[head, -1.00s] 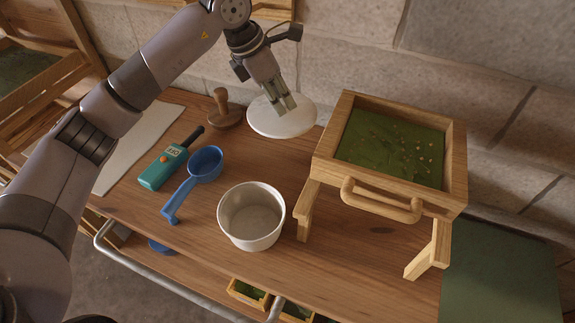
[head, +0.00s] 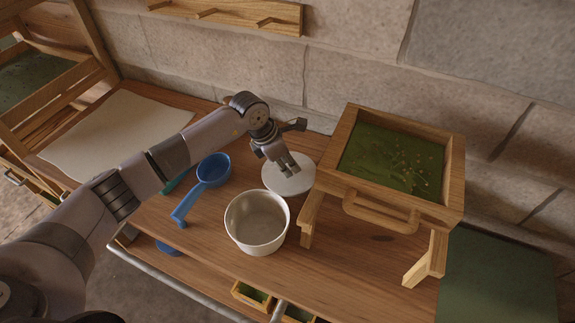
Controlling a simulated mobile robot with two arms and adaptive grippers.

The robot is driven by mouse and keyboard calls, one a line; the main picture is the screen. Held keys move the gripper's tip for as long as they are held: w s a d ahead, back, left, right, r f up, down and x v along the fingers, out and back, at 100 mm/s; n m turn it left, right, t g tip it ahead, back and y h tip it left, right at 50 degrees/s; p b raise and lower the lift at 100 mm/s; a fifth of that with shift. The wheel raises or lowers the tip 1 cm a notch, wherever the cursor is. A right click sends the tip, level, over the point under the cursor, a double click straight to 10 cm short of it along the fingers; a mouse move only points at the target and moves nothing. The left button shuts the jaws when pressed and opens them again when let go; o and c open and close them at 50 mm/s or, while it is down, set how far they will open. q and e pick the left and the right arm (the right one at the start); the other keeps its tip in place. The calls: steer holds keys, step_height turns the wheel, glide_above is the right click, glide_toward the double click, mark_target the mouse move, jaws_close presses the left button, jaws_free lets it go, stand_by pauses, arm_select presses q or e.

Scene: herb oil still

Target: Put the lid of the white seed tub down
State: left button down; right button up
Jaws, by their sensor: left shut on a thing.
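The white seed tub (head: 257,222) stands upright and uncovered on the wooden bench, its inside visible and looking empty. Its round white lid (head: 286,185) lies about level just behind the tub, left of the wooden sieve frame. My left gripper (head: 289,169) is shut on the lid from above, its fingers covering the middle of the lid. I cannot tell whether the lid touches the bench or hangs just above it. My right gripper is not in view.
A wooden sieve frame (head: 457,187) on legs, with a green bed, stands right of the tub. A blue scoop (head: 213,171) lies left of the tub. A teal device (head: 178,181) is mostly hidden behind my arm. A pale sheet (head: 110,136) covers the bench's left end.

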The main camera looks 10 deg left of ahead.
arm_select(q)
steer(key=shift+f, duration=0.9)
steer(key=c, duration=1.4)
jaws_free()
steer(key=shift+f, duration=0.1)
steer(key=shift+r, duration=0.3)
steer(key=b+v, duration=0.2)
steer(key=v, duration=1)
steer(key=shift+b, duration=0.3)
steer(key=shift+f, duration=0.1)
